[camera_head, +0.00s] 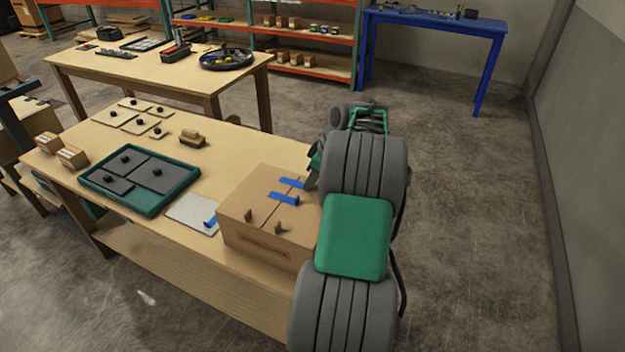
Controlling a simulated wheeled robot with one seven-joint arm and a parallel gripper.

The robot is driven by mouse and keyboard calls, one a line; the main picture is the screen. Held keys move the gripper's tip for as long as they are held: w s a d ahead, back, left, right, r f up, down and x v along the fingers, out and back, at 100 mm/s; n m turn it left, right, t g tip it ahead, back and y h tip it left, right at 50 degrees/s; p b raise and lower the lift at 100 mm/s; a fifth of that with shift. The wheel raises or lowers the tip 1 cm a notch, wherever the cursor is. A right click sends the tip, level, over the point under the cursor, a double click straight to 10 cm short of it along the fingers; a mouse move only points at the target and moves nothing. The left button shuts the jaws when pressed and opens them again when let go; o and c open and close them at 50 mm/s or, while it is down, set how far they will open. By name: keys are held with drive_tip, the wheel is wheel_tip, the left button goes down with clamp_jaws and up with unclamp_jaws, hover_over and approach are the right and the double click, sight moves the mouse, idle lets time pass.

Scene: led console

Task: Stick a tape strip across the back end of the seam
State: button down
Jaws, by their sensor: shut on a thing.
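A cardboard box (243,203) stands at the right end of the near wooden table. One blue tape strip (283,198) lies on the middle of its top, with a small tab at its right end. Another blue tape strip (291,183) is farther back over the top, its right end at my gripper (311,178). My gripper is shut on this strip at the back right of the box, mostly hidden by my arm. I cannot tell whether the strip touches the cardboard. A third blue strip (210,222) is on a white card (188,211) left of the box.
A green tray (112,198) with grey knobbed plates, flat knobbed panels (115,117), a small wooden block (192,137) and small boxes (72,157) share the table (225,149). Two brown upright pieces (278,229) stand at the box's front. Floor right of my arm is clear.

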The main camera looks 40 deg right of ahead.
drive_tip(key=c, duration=1.2)
unclamp_jaws()
drive_tip(key=shift+o, duration=0.2)
drive_tip(key=v, duration=0.8)
drive_tip(key=w+a+r+m, duration=0.1)
drive_tip(key=a+r, duration=0.1)
drive_tip(key=a, duration=1.2)
drive_tip(key=w+a+r+m, duration=0.1)
drive_tip(key=w+a+r, duration=0.1)
drive_tip(key=a, duration=1.1)
drive_tip(key=s+a+f+m+h, duration=0.1)
drive_tip(key=s+a+f, duration=0.3)
drive_tip(key=s+a, duration=0.7)
drive_tip(key=shift+s+a+f+m+h, duration=0.3)
drive_tip(key=shift+s+a+m, duration=0.1)
drive_tip(key=shift+s, duration=0.1)
